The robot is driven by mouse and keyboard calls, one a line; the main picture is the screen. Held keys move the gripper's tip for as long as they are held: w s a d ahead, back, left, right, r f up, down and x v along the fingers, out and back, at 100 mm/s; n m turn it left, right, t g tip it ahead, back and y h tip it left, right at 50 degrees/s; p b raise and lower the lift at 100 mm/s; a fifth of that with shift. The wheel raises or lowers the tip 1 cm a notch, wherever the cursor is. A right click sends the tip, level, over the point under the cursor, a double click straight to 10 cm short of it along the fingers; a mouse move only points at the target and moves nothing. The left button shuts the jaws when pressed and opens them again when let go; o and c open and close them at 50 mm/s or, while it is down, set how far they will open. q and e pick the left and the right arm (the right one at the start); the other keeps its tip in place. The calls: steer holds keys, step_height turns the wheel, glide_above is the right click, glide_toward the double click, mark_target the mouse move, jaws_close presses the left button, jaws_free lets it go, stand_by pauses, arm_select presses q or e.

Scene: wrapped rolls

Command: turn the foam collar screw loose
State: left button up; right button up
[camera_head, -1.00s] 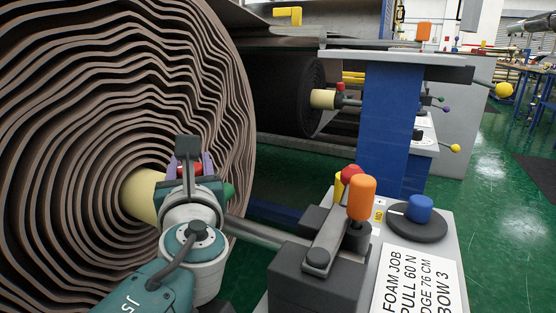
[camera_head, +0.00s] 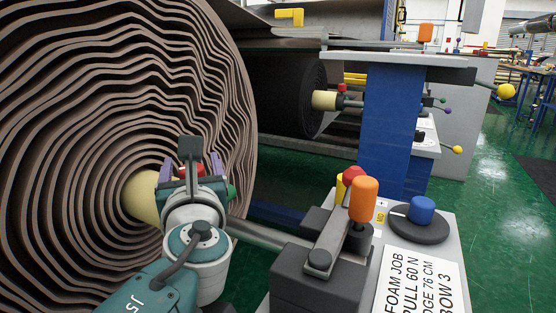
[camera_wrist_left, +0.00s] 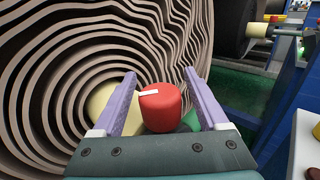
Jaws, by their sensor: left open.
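The foam collar screw has a red knob (camera_wrist_left: 161,107) with a small white mark on top. It sits at the near end of the yellow core (camera_head: 141,196) of the big foam roll, on the shaft. My left gripper (camera_wrist_left: 162,97) is open, with one purple finger on each side of the red knob and a gap on both sides. In the head view my left gripper (camera_head: 192,169) covers most of the knob, and only a little red shows between the fingers. My right gripper is not in view.
The big foam roll (camera_head: 75,120) fills the left. A grey stand with an orange-handled lever (camera_head: 363,200), a blue knob (camera_head: 421,209) and a foam job label (camera_head: 424,283) is at the front right. A second roll (camera_head: 290,95) stands behind, beside a blue post (camera_head: 392,130).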

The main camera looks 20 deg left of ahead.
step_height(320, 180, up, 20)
steer(key=p, duration=1.9)
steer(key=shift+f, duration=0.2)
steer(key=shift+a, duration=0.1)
